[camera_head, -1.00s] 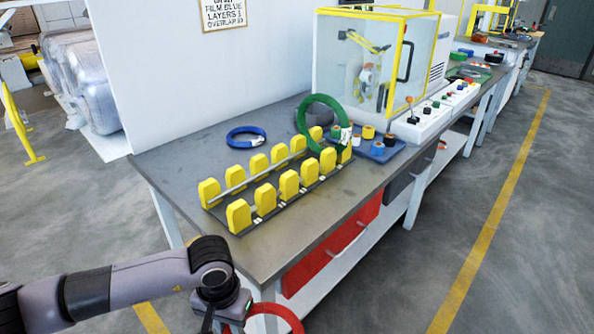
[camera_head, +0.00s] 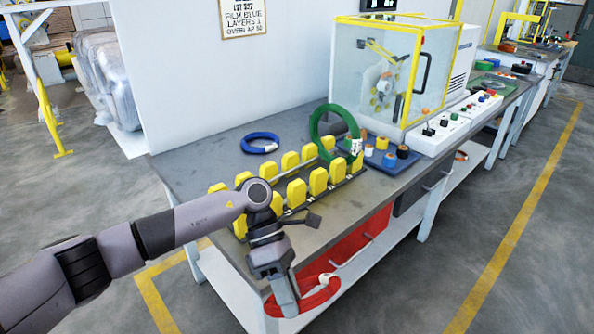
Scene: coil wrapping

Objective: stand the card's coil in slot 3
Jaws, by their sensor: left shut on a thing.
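My left gripper (camera_head: 283,292) is shut on a red coil (camera_head: 320,299) with a white patch, held low in front of the bench's near edge. The yellow-post rack (camera_head: 318,181) stands on the bench behind it; my arm and gripper hide its near left end. A green coil (camera_head: 316,127) stands upright at the rack's far right end. A blue coil (camera_head: 262,136) lies flat behind the rack. The card (camera_head: 243,17) on the wall reads film blue, layers 1, overlap 50; its top line is unclear. Slot numbers are too small to read. My right gripper is out of view.
A blue tray (camera_head: 376,165) with several tape rolls sits right of the rack. A glass-sided machine with a yellow frame (camera_head: 385,75) and a control box (camera_head: 440,131) stand beyond it. A red drawer (camera_head: 352,238) is under the bench top. Bare bench lies left of the blue coil.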

